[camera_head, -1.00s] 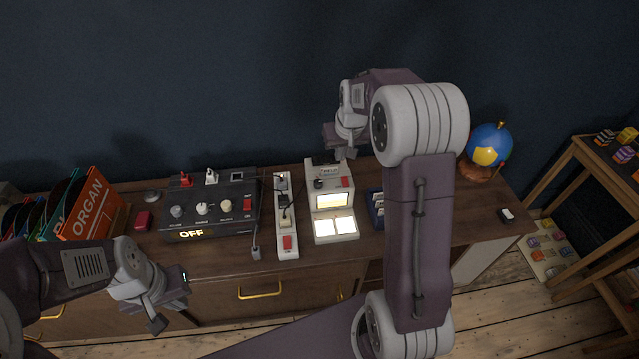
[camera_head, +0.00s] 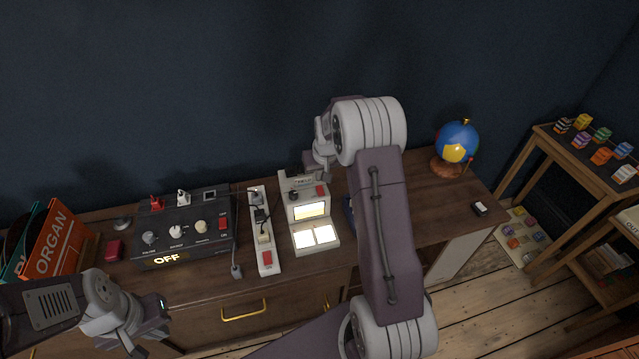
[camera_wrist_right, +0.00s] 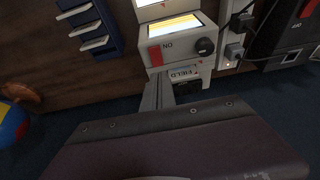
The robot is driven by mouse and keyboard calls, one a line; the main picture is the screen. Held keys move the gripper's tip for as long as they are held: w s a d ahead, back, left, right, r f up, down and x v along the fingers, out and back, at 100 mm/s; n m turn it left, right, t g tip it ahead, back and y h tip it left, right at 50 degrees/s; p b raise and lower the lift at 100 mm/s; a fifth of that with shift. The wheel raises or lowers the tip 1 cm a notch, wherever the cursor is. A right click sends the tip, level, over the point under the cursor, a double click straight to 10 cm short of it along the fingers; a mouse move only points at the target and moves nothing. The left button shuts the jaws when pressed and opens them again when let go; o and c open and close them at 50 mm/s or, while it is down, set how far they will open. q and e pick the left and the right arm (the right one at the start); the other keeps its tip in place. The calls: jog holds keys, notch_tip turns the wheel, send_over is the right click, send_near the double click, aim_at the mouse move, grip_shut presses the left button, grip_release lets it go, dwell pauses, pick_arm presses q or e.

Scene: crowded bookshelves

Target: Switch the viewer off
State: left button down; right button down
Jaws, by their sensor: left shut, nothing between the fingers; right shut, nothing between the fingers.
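The viewer (camera_head: 297,232) is a cream device on the wooden desk with its screen and lower panels lit. It has a red switch (camera_head: 321,190) and a dark knob (camera_head: 294,196) on its upper face. In the right wrist view the red switch (camera_wrist_right: 155,55) has upside-down "ON" lettering beside it. My right gripper (camera_head: 317,173) is shut and empty, just behind the top of the viewer; its fingers also show in the right wrist view (camera_wrist_right: 158,95), close to the switch but apparently apart from it. My left gripper (camera_head: 146,343) is shut and empty in front of the desk.
A power strip (camera_head: 264,232) with plugs lies left of the viewer. Left of it stands a black box (camera_head: 185,228) showing "OFF". A blue rack (camera_head: 349,213) sits right of the viewer, partly behind my right arm.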

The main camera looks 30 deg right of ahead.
aim_at(320, 193)
jog(key=x, duration=0.5)
jog(key=shift+s+f, duration=0.15)
jog(key=shift+s, duration=0.2)
jog(key=shift+f, duration=0.2)
jog(key=shift+a, duration=0.1)
jog(key=shift+s+f, duration=0.1)
jog(key=shift+s, duration=0.05)
jog(key=shift+s+a+f, duration=0.1)
jog(key=shift+s+a, duration=0.15)
jog(key=shift+s, duration=0.5)
